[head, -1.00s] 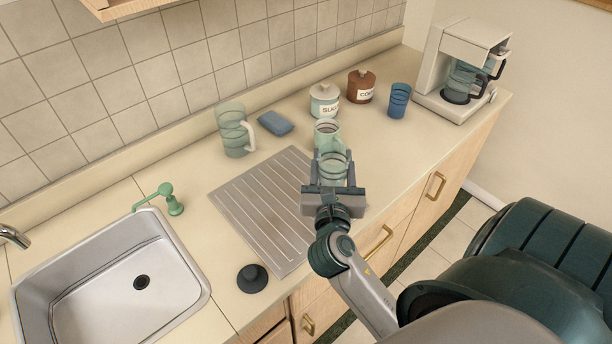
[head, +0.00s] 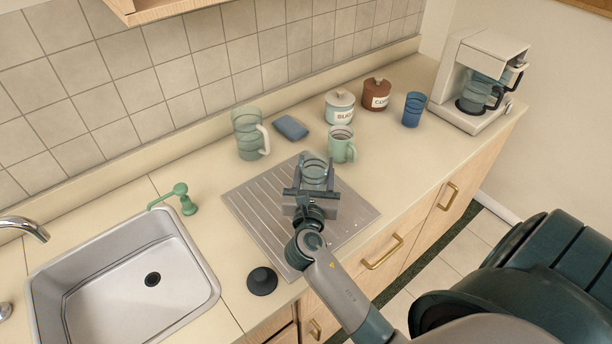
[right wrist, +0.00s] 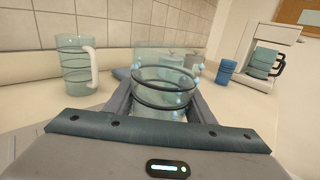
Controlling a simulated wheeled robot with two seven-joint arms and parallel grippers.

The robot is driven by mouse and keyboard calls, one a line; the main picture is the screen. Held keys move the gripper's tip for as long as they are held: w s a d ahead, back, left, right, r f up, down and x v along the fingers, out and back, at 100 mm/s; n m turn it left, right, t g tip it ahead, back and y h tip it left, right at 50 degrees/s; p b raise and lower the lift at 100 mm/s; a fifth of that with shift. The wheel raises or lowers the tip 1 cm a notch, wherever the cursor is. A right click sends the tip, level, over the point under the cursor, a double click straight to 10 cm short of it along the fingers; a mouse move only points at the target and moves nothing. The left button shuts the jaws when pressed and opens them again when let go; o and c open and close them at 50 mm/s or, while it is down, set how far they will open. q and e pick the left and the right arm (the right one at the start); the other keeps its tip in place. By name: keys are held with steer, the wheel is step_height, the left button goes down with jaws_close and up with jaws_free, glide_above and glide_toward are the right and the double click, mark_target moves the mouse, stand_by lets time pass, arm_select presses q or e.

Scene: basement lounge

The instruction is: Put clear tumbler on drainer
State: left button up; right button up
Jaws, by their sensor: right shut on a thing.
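The clear tumbler (head: 314,173) is a see-through glass with dark rings. My right gripper (head: 312,186) is shut on it, and the tumbler also shows between the fingers in the right wrist view (right wrist: 165,88). In the head view the gripper and tumbler are over the back right part of the drainer (head: 252,212), a grey ribbed metal sheet on the counter. I cannot tell whether the tumbler's base touches it; the gripper hides that part. The tumbler looks upright. My left gripper is not in view.
A green mug (head: 342,146) stands just behind the tumbler. A clear pitcher (head: 247,135), a blue sponge (head: 290,127), a sugar jar (head: 339,107), a brown jar (head: 376,94), a blue cup (head: 413,109) and a coffee maker (head: 478,75) line the back. The sink (head: 120,285) is left; a black stopper (head: 262,281) lies by the drainer.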

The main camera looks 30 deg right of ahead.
steer(key=w+f, duration=0.1)
steer(key=w+a, duration=0.1)
steer(key=w, duration=0.1)
steer(key=shift+f, duration=0.4)
steer(key=shift+f, duration=0.1)
step_height(320, 180, down, 4)
steer(key=shift+r+p, duration=0.25)
steer(key=shift+p, duration=0.1)
steer(key=shift+f, duration=0.15)
steer(key=shift+f, duration=0.2)
steer(key=o, duration=1.3)
steer(key=shift+s, duration=0.1)
